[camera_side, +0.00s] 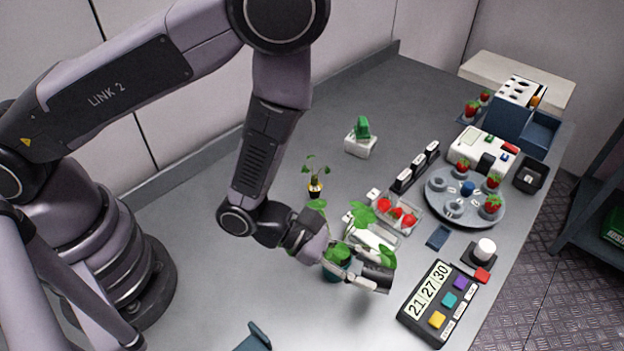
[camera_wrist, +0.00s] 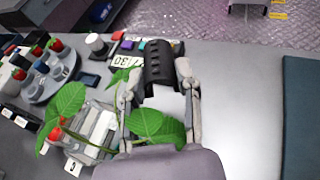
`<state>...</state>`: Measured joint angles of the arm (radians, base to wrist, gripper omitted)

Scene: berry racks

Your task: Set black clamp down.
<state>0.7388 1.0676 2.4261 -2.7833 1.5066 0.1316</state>
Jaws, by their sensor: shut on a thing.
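The black clamp (camera_side: 378,276) is a dark, ribbed, rounded piece at the end of my gripper (camera_side: 360,279). In the wrist view the clamp (camera_wrist: 159,62) sits between the two pale fingers of my gripper (camera_wrist: 161,84), which is shut on it. The fingers are on either side of it. Its underside is hidden, so I cannot tell whether it touches the table. A leafy green plant (camera_side: 362,214) in a dark teal pot stands right by my gripper, and its leaves partly cover the fingers in both views.
A timer panel (camera_side: 412,307) with coloured buttons lies to the right of the clamp. A tray of red berries (camera_side: 407,229) and a round grey turntable (camera_side: 438,203) stand farther back. A small potted seedling (camera_side: 315,187) is behind my wrist. Bare table (camera_wrist: 245,100) lies right of the clamp in the wrist view.

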